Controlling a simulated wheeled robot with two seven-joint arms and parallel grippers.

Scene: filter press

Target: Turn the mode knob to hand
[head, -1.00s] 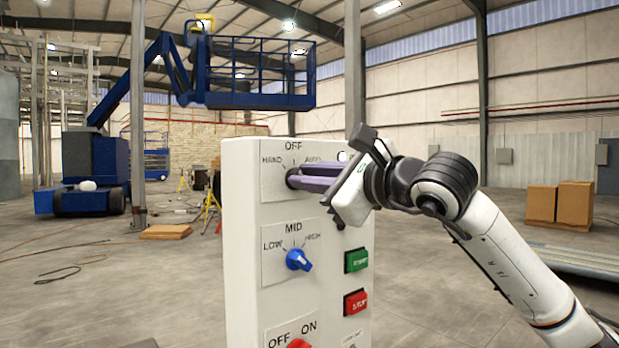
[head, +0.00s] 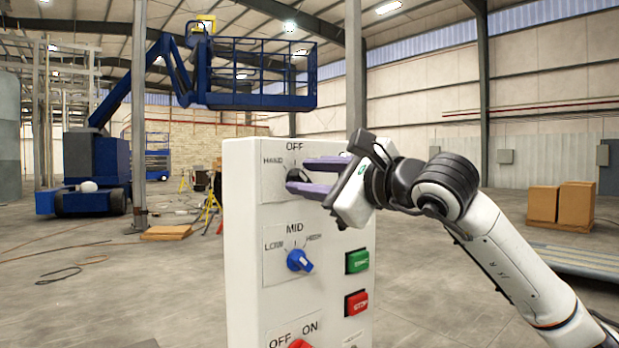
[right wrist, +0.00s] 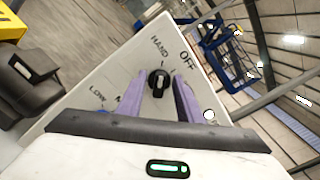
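The mode knob (head: 297,176) is black and sits on the upper plate of the white control panel (head: 240,240), under the labels HAND, OFF and a third one hidden by my gripper. In the right wrist view the knob (right wrist: 159,83) shows a pale line running up toward the HAND label. My right gripper (head: 300,176) has its purple fingers apart, one above and one below the knob. In the right wrist view the fingers (right wrist: 161,92) flank the knob with narrow gaps. My left gripper is not in view.
Below are a blue LOW-MID-HIGH knob (head: 299,260), a red OFF-ON knob (head: 300,344), a green button (head: 357,261) and a red stop button (head: 356,303). A blue boom lift (head: 95,165) and cardboard boxes (head: 575,203) stand far behind on open floor.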

